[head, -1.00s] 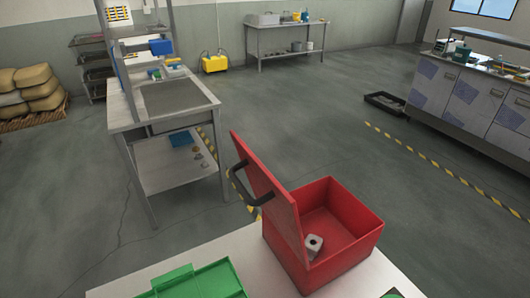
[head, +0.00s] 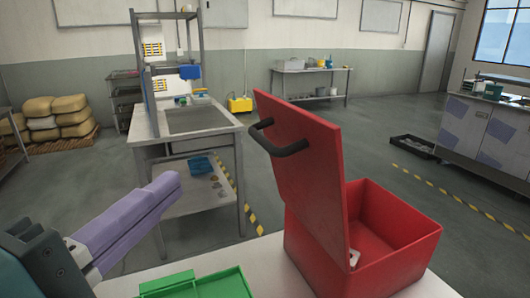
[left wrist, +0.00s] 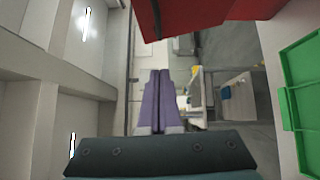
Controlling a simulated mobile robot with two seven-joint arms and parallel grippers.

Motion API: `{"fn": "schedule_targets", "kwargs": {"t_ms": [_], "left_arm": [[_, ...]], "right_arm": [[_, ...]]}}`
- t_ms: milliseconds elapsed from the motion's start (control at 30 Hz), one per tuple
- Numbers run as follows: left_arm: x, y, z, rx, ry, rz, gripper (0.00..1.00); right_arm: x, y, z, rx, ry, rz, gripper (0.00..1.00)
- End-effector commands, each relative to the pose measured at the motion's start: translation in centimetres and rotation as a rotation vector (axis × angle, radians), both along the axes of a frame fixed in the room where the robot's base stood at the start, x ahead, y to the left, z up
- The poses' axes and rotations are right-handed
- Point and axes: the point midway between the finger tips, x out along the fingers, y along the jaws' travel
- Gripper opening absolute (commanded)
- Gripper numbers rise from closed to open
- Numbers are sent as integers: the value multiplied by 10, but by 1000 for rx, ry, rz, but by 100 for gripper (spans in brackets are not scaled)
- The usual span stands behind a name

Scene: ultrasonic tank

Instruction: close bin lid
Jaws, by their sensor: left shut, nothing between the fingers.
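The red bin (head: 400,230) stands on the white table. Its red lid (head: 305,160) is open, standing up steeply along the bin's left side. A black handle (head: 284,146) sits on the lid's left face. My left gripper (head: 174,186) has purple fingers, which are shut and empty. It is to the left of the lid, apart from the handle in the head view. The shut fingers also show in the left wrist view (left wrist: 160,74), with red surface of the bin or lid at the top (left wrist: 195,14). My right gripper is out of view.
A green tray (head: 205,284) lies on the white table (head: 272,262) left of the bin; it also shows in the left wrist view (left wrist: 303,100). A small grey metal part (head: 353,259) is inside the bin, partly hidden by the lid. A metal workbench (head: 190,145) stands beyond.

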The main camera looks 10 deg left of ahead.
Motion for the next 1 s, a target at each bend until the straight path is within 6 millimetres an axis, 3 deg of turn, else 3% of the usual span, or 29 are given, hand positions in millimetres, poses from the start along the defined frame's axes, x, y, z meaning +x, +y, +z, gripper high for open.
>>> {"fn": "schedule_targets", "kwargs": {"t_ms": [400,633,1000], "left_arm": [[81,-27,6,0,2,-3,0],[94,-50,6,2,1,-2,0],[95,-54,4,5,1,-2,0]], "right_arm": [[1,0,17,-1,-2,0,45],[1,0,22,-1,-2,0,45],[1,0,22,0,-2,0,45]]}}
